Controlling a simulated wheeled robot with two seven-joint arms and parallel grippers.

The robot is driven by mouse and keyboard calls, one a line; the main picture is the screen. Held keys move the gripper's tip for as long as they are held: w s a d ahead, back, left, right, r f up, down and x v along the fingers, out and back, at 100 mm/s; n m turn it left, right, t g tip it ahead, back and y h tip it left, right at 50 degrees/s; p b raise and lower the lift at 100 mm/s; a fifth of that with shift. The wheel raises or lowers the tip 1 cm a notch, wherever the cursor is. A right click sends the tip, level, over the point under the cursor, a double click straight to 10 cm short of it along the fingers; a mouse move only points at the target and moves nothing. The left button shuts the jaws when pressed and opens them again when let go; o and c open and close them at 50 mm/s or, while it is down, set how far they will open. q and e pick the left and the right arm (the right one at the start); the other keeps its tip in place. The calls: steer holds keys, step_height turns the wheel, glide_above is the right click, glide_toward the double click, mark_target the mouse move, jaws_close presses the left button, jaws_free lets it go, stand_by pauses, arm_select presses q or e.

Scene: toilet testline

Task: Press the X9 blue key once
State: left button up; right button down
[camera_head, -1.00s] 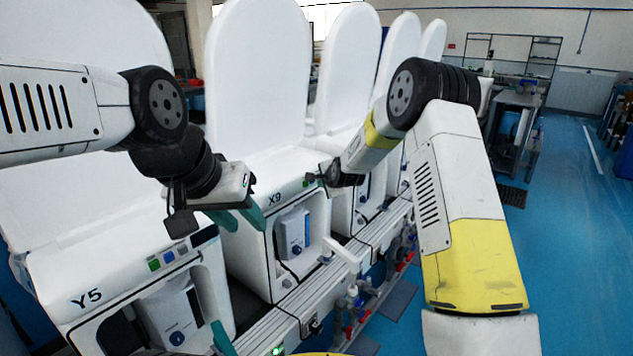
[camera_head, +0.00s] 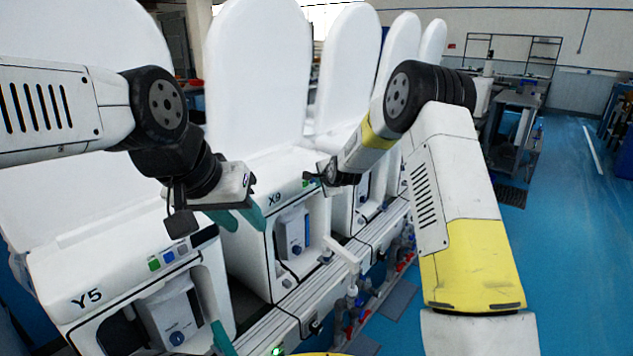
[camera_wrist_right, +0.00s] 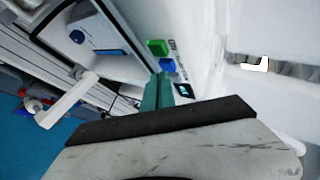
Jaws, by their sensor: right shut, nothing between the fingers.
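The X9 unit (camera_head: 274,200) is a white toilet with its label on the front, in the middle of the head view. Its green key (camera_head: 305,183) shows there, with my right gripper (camera_head: 317,178) beside it. In the right wrist view, the blue key (camera_wrist_right: 167,65) lies between the green key (camera_wrist_right: 158,47) and a small dark display (camera_wrist_right: 184,90). My right gripper's teal fingers (camera_wrist_right: 158,92) are shut and empty, with their tips close to the blue key; contact cannot be told. My left gripper (camera_head: 238,219) is open and empty, in front of X9's left side.
The Y5 unit (camera_head: 88,298) stands at the near left with its own green key (camera_head: 154,264) and blue key (camera_head: 169,257). Raised white lids (camera_head: 257,75) stand behind. A rail with pipes and valves (camera_head: 352,300) runs along the front. Blue floor at right is open.

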steer(key=shift+w+a, duration=0.25)
steer(key=shift+a, duration=0.1)
stand_by(0.3)
stand_by(0.4)
steer(key=shift+s+d, duration=0.5)
steer(key=shift+d, duration=0.2)
steer(key=s+d, duration=0.1)
steer(key=d, duration=0.1)
steer(key=s+d, duration=0.2)
steer(key=shift+r, duration=0.1)
stand_by(0.7)
